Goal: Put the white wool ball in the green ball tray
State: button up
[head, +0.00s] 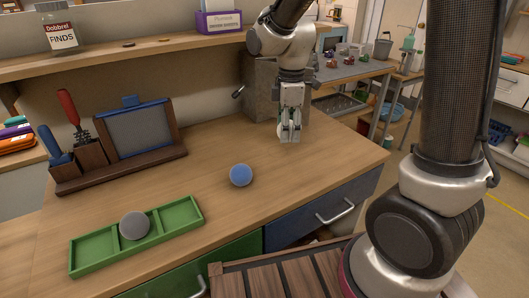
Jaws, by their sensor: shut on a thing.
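My gripper (289,132) points down over the right back part of the wooden counter, in front of a grey block-like box. It is shut on a small pale thing, which I take to be the white wool ball (290,121); the fingers hide most of it. The green ball tray (181,216) lies at the front left of the counter, well to the left of and nearer than my gripper. It has three compartments in a row. A grey ball (135,225) sits in the middle one; the left and right ones are empty.
A blue ball (241,175) lies on the counter between the tray and my gripper. A wooden tool holder with a dark framed panel (141,130) stands at the back left. A shelf (150,53) runs above the back. The counter right of the blue ball is clear.

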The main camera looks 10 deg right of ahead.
aim_at(95, 250)
jog(key=k+j+u, duration=0.15)
jog(key=j, duration=0.2)
jog(key=k+j+u, duration=0.15)
jog(key=j+u, duration=0.3)
jog(key=j, duration=0.75)
